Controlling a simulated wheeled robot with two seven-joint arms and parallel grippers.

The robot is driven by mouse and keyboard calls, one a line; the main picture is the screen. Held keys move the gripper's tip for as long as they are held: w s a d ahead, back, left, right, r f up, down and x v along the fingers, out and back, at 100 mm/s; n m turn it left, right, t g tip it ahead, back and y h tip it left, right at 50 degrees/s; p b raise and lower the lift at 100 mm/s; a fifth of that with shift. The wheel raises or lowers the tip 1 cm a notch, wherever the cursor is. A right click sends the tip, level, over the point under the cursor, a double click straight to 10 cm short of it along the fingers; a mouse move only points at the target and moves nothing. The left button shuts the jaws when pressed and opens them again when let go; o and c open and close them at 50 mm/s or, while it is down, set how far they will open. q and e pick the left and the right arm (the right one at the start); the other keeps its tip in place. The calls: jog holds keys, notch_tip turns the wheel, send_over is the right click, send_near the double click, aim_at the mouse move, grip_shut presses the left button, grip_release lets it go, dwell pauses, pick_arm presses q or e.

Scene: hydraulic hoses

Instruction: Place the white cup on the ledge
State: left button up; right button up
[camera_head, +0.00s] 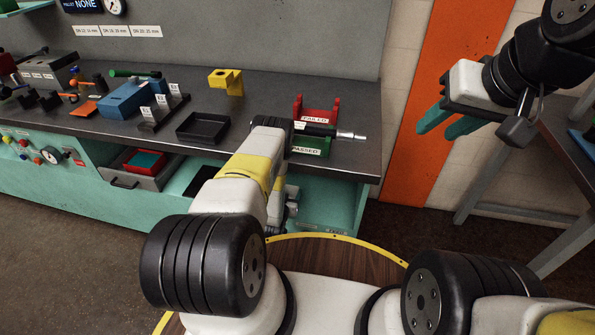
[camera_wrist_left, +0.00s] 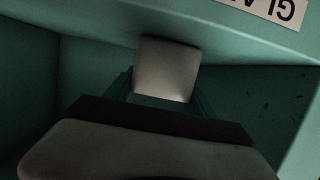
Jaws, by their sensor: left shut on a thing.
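The white cup (camera_wrist_left: 168,66) shows in the left wrist view as a pale, rounded block between teal fingers. My left gripper (camera_wrist_left: 162,92) is shut on it. Around them are teal walls, with a teal panel along the top edge bearing a partly cut-off, upside-down label (camera_wrist_left: 268,8). I cannot tell which surface is the ledge, or whether the cup touches one. In the head view my left arm reaches to the bench's front edge, and its fingers and the cup are hidden. My right gripper (camera_head: 446,122) is open and empty, raised at the right before the orange stripe.
The dark bench top (camera_head: 300,88) carries a black tray (camera_head: 203,128), a blue box (camera_head: 125,98), a yellow block (camera_head: 226,80), a red FAILED holder (camera_head: 315,110) and a green PASSED holder (camera_head: 312,147). An open drawer (camera_head: 148,176) juts out below. A grey table stands at right.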

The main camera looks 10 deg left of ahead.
pick_arm(q)
jog(key=o, duration=1.4)
jog(key=shift+f, duration=0.1)
jog(key=shift+c, duration=0.2)
jog(key=shift+s, duration=0.1)
jog(key=v, duration=1.2)
